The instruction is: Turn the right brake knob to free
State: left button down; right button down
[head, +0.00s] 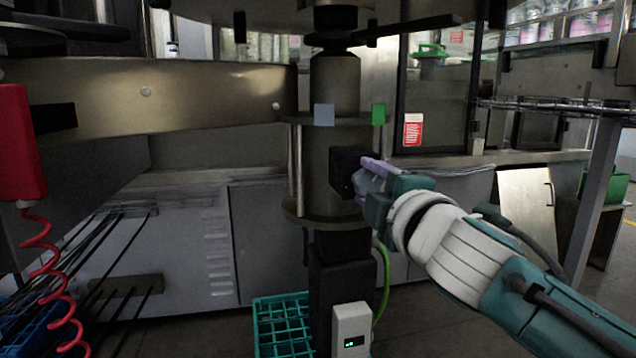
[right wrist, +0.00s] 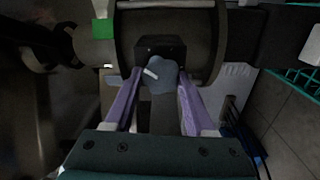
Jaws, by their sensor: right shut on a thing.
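The right brake knob is a grey-blue knob with a white pointer mark (right wrist: 162,77) on a black housing (head: 347,170), on the side of the upright metal cylinder (head: 319,158). In the right wrist view the mark is slanted, pointing toward the left. My right gripper (head: 367,176) reaches the knob from the right in the head view. Its purple fingers stand on either side of the knob in the right wrist view (right wrist: 160,90) and are shut on it. In the head view the fingers mostly hide the knob. My left gripper is not in view.
A grey-blue tag (head: 324,115) and a green tag (head: 378,114) sit on the cylinder's upper rim. A green cable (head: 384,285) and a small white display box (head: 350,328) are below. A teal crate (head: 282,325) stands on the floor. A red coiled cord (head: 60,290) hangs at left.

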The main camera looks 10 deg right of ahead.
jog(key=n, duration=0.3)
jog(key=shift+f+n, duration=0.1)
jog(key=shift+n, duration=2)
jog(key=shift+f, duration=0.1)
jog(key=shift+c, duration=1.3)
grip_release()
